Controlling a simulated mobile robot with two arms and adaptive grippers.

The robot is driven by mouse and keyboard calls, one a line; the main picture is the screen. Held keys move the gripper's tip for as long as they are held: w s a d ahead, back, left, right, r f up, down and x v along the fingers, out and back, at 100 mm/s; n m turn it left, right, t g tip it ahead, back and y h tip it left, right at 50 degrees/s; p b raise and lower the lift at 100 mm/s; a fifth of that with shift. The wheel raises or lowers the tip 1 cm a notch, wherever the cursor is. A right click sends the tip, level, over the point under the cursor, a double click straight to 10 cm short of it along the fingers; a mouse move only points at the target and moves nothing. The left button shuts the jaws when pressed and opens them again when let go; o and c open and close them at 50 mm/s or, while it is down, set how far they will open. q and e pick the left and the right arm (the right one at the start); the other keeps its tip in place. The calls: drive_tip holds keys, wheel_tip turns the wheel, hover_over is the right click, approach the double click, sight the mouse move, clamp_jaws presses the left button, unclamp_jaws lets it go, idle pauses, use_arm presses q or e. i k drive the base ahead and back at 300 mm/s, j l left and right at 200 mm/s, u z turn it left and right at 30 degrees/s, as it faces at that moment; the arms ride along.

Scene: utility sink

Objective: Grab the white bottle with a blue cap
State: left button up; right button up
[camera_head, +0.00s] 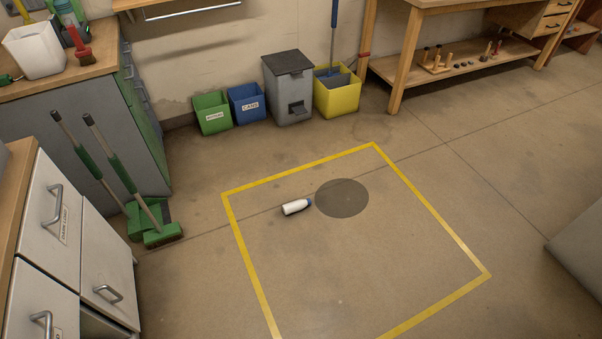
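The white bottle (295,207) with a blue cap lies on its side on the concrete floor. Its cap points right and touches or nearly touches the edge of a dark round patch (342,198) on the floor. The bottle is inside a yellow taped square (456,296), near its left side. Neither of my grippers shows in the head view.
Green brooms (155,232) lean by the cabinets (60,235) at left. A green bin (212,113), a blue bin (248,104), a grey bin (289,88) and a yellow bucket (337,92) stand along the wall. A wooden workbench (410,60) is behind right. Floor around the bottle is clear.

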sight(288, 208)
drive_tip(key=i+l+u, duration=0.1)
drive_tip(key=i, duration=0.9)
